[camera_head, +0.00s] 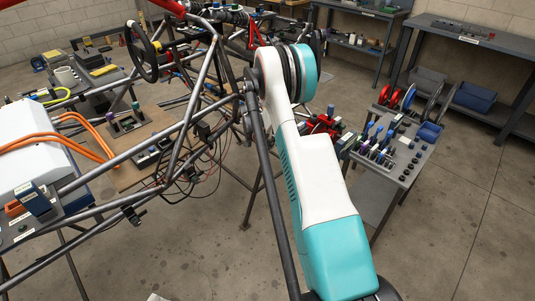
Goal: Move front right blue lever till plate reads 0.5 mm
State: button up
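My white and teal arm reaches up through the middle of the view and bends near a tube of the chassis. My gripper is not visible. Several small upright blue handles, such as a blue handle (378,133), stand on a grey bench (408,160) right of my arm. I cannot tell whether any of them is the front right blue lever. A small block with coloured knobs (125,121) sits on a brown board left of the arm. No plate reading is legible.
The grey tube chassis (195,85) fills the left and centre, with a steering wheel (141,52), loose wires (200,165) and orange hoses (85,130). A dark workbench (462,42) stands at the back right. The floor (455,235) at the lower right is clear.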

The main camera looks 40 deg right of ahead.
jog(key=b+x, duration=0.2)
jog(key=x, duration=0.4)
jog(key=shift+w+d+f, duration=0.1)
jog(key=shift+d+f, duration=0.1)
jog(key=shift+f, duration=0.15)
grip_shut()
